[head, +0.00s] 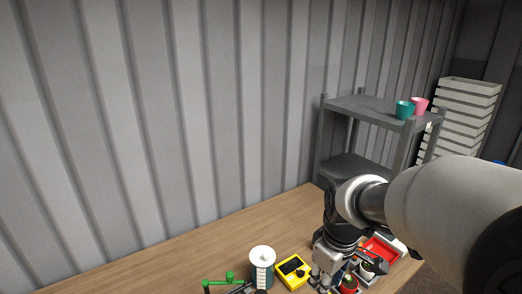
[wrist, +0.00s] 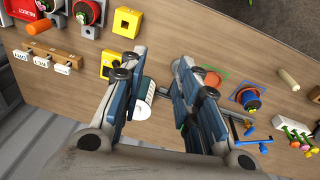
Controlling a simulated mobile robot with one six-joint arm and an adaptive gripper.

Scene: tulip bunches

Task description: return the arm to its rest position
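My gripper (head: 326,278) is low over the right part of the wooden table in the head view, with my arm reaching in from the right edge. In the wrist view my gripper (wrist: 153,78) has its two dark fingers well apart. I see nothing held between them. A white-topped cylinder (wrist: 143,98) shows in the gap, partly hidden by the left finger, and looks to be on the table beyond. Small pink-headed pieces with green stems (wrist: 296,136) lie at the right edge of the wrist view.
The table (head: 175,262) carries a yellow device (head: 292,271), a white-lidded canister (head: 262,256) and a red tray (head: 380,251). A grey shelf (head: 365,107) with a teal cup (head: 404,110) and pink cup (head: 419,104) stands behind. The table's left part looks clear.

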